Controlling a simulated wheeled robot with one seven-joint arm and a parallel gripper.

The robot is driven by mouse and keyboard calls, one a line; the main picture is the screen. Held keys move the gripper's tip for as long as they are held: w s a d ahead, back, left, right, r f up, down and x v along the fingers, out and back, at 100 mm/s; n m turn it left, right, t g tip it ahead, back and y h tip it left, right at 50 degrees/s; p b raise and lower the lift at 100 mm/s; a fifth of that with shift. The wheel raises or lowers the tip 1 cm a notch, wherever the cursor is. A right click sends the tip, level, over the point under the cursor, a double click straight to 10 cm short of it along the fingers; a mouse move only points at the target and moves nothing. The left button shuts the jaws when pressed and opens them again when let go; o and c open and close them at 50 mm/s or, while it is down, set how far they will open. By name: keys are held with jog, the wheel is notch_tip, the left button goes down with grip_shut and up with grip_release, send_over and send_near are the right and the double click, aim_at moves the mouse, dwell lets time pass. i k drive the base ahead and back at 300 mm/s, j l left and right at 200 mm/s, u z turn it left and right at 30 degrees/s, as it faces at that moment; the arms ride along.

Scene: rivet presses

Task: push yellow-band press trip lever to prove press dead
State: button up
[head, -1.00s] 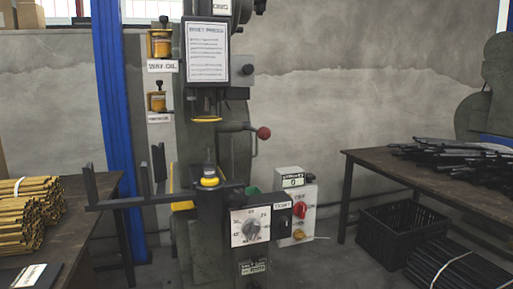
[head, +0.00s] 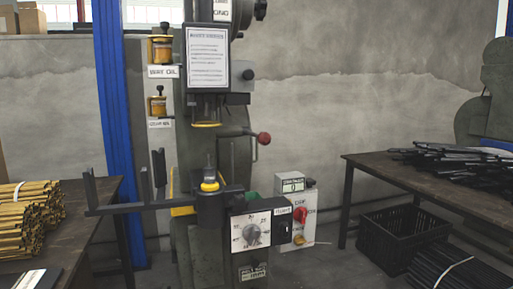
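The rivet press (head: 212,150) stands in the middle of the head view, tall and dark grey-green, with a yellow band around its ram (head: 206,124) and a yellow collar (head: 209,186) below. A lever with a red ball knob (head: 264,138) sticks out to the right of the press. On the front is a white dial plate (head: 250,231) with a grey knob. My gripper is not in view.
A table with yellow rods (head: 28,215) is at left. A dark table (head: 430,188) with black bars stands at right, a black crate (head: 402,229) and a strapped bundle (head: 458,265) on the floor below. A blue post (head: 118,120) rises left of the press.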

aim_at(264, 139)
jog(key=l+u, duration=0.1)
jog(key=u, duration=0.25)
jog(key=i+l+u, duration=0.15)
jog(key=u, duration=0.25)
jog(key=l+u, duration=0.15)
jog(key=u, duration=0.2)
jog(key=i+l+u, duration=0.1)
jog(key=l+u, duration=0.3)
jog(key=l, duration=0.8)
jog(key=k+l+u, duration=0.1)
jog(key=l+u, duration=0.25)
jog(key=l, duration=0.8)
jog(key=k+l, duration=0.1)
jog(key=l, duration=0.75)
